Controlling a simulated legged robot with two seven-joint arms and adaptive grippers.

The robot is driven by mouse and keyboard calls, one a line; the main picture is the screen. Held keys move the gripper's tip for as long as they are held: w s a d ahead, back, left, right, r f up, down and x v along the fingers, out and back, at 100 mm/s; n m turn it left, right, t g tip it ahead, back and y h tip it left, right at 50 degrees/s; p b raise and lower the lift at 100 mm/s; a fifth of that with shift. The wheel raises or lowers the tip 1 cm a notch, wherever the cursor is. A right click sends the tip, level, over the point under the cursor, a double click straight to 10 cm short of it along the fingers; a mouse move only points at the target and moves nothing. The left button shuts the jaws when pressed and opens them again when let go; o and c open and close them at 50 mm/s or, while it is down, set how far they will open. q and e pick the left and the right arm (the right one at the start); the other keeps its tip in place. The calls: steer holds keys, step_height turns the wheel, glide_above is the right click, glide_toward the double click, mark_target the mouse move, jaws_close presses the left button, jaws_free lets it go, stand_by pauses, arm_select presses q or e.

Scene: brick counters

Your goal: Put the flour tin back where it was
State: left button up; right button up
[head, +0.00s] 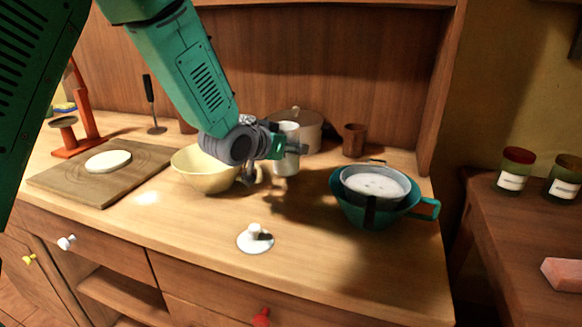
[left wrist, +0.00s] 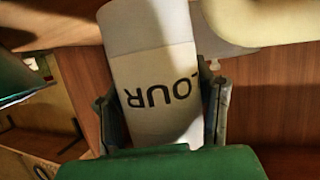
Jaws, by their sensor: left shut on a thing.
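The flour tin is a white cylinder (head: 286,166) in the middle of the head view, just right of the yellow bowl. In the left wrist view the tin (left wrist: 150,60) fills the centre, with the letters "LOUR" showing. My left gripper (head: 284,147) is shut around the tin, one finger on each side in the left wrist view (left wrist: 162,105). Whether the tin's base touches the counter I cannot tell. A white round lid with a knob (head: 255,239) lies near the counter's front edge. My right gripper is out of view.
A yellow bowl (head: 200,172) stands left of the tin, a lidded pot (head: 308,127) behind it. A teal bowl (head: 350,213) holding a sieve of white powder (head: 376,184) is at right. A brown cup (head: 354,140) stands at the back. The front middle counter is mostly clear.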

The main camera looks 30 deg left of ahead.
mark_target(293, 160)
arm_select(q)
steer(key=shift+d+f, duration=0.2)
steer(key=shift+d, duration=0.15)
steer(key=f, duration=0.1)
steer(key=d+f+b, duration=0.1)
steer(key=shift+d+f, duration=0.15)
steer(key=shift+f, duration=0.35)
steer(key=shift+a, duration=0.55)
steer(key=o, duration=1.4)
steer(key=shift+a+f, duration=0.2)
steer(key=shift+a, duration=0.05)
steer(key=shift+o, duration=0.2)
steer(key=shift+d+r, duration=0.15)
steer(key=shift+d, duration=0.3)
steer(key=shift+s+d+r, duration=0.1)
steer(key=shift+s+r, duration=0.2)
steer(key=shift+s, duration=0.1)
steer(key=p+v, duration=0.2)
steer(key=v, duration=0.9)
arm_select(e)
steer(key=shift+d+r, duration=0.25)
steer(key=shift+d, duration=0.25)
arm_select(q)
steer(key=shift+s+a+f, duration=0.1)
steer(key=shift+a+f, duration=0.05)
steer(key=shift+a, duration=0.15)
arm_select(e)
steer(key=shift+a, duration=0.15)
